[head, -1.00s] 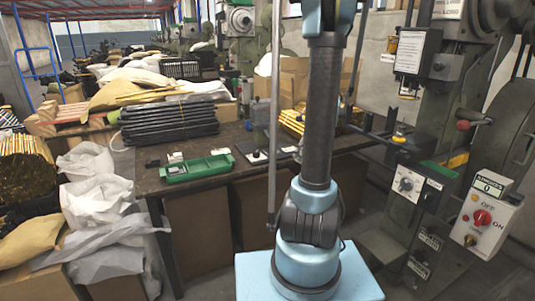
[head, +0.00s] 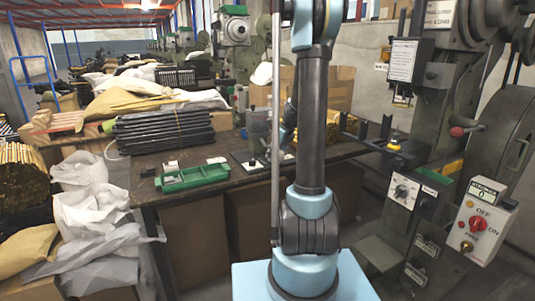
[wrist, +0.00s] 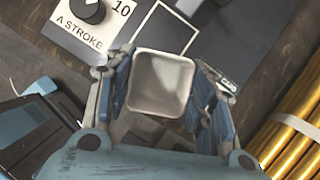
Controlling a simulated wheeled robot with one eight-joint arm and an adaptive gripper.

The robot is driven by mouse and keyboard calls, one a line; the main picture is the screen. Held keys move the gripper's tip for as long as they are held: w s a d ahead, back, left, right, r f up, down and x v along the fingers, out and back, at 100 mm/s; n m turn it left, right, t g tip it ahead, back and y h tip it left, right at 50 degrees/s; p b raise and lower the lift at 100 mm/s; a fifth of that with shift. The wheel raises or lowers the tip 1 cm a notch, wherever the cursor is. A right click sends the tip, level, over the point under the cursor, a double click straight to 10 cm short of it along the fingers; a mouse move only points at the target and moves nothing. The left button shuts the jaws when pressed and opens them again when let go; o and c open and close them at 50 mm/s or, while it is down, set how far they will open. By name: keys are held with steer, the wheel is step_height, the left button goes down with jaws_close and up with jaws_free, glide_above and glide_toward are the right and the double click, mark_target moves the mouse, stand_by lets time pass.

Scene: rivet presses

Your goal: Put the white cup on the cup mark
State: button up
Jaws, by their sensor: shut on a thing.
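In the wrist view the white cup (wrist: 160,88), squarish with rounded corners, sits between the fingers of my gripper (wrist: 160,70), which is shut on it. I look down into its open top, and the inside looks empty. Just beyond the cup is a dark square with a white outline (wrist: 166,32), which looks like the cup mark; the cup hides its near part. The height of the cup above the surface cannot be told. In the head view my arm hides most of the gripper, and I cannot make out the cup.
A white panel with a black knob (wrist: 90,12) lies near the mark. Brass rods (wrist: 294,135) lie at the right of the wrist view. On the workbench are a green tray (head: 192,178) and dark bars (head: 165,130). A press (head: 435,115) stands at right.

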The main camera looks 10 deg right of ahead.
steer(key=w+a, duration=0.3)
steer(key=w, duration=0.1)
steer(key=shift+a, duration=0.25)
steer(key=shift+c, duration=0.9)
steer(key=shift+w+a+f, duration=0.1)
steer(key=shift+w+f, duration=0.05)
steer(key=shift+f, duration=0.1)
steer(key=shift+c, duration=1)
steer(key=o, duration=1.3)
steer(key=shift+o, duration=0.2)
